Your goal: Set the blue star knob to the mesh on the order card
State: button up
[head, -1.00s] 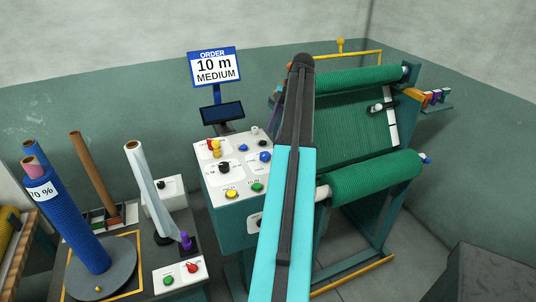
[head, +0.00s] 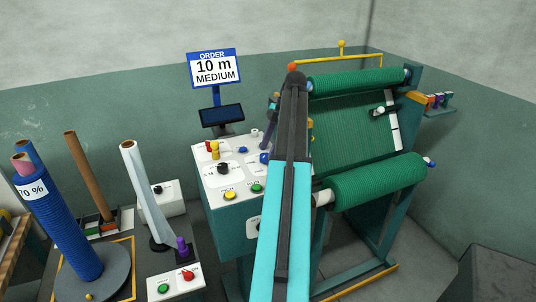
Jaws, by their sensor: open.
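The order card (head: 214,68) above the console reads 10 m, MEDIUM. The blue star knob (head: 264,158) is on the right side of the white sloping control panel (head: 205,180), partly covered by my arm. Its pointer and the mesh marks around it are too small to read. My gripper (head: 267,138) shows only in part beside my upper arm link, over the panel's back right area near the knob. It is open and I see nothing in it. Whether it touches the knob cannot be told.
The panel also carries a black knob (head: 223,168), a yellow button (head: 230,195), a green button (head: 257,188) and a yellow-and-red control (head: 214,149). A dark screen (head: 222,115) stands behind. The green netting machine (head: 350,130) is right; rolls (head: 70,225) stand left.

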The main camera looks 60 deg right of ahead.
jog(key=shift+x, duration=0.8)
